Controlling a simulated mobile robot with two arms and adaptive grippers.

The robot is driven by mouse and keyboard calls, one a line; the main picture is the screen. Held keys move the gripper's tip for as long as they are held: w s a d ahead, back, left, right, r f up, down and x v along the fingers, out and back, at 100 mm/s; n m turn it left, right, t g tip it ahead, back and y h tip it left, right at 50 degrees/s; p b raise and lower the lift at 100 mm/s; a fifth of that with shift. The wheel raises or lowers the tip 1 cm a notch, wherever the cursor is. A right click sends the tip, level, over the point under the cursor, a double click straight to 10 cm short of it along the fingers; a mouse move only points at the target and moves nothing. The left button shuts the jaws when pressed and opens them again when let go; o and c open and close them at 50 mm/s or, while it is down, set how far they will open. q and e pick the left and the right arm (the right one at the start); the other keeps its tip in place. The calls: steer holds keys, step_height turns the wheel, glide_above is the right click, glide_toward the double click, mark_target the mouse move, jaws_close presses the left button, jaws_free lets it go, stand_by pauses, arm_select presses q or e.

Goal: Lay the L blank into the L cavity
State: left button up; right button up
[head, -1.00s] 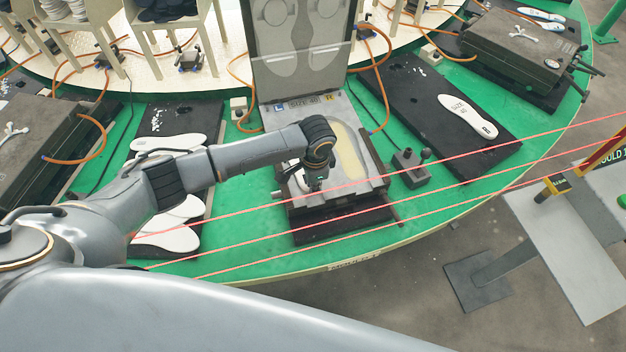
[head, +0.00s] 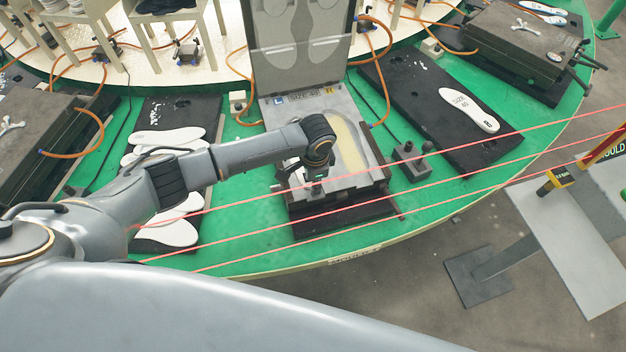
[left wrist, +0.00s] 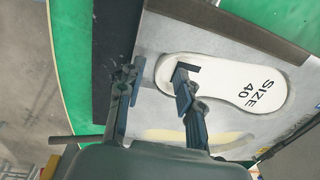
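The white L blank (left wrist: 235,85), marked SIZE 40, lies flat in the L cavity of the grey mould (head: 350,190). In the left wrist view its outline follows the cavity; I cannot tell if it is fully seated. My left gripper (left wrist: 155,82) is open, its fingers apart at the blank's rounded end. One finger overlaps the blank; the other is beyond it, near the mould's edge. In the head view my left gripper (head: 308,180) hides most of the L cavity. The R cavity (head: 350,150) holds a pale yellow layer. My right gripper is not in view.
The mould's raised lid (head: 300,60) stands behind it. A black board (head: 430,110) with another SIZE 40 insole (head: 468,108) lies right, beyond a small lever box (head: 410,160). White insoles (head: 165,232) lie left under my arm. Red beam lines cross the front.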

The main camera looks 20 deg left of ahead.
arm_select(q)
steer(key=shift+r, duration=0.35)
step_height(320, 180, up, 11)
steer(key=shift+s+d+r, duration=0.15)
steer(key=shift+s+d, duration=0.2)
steer(key=shift+s, duration=0.1)
steer(key=shift+s, duration=0.1)
stand_by(0.4)
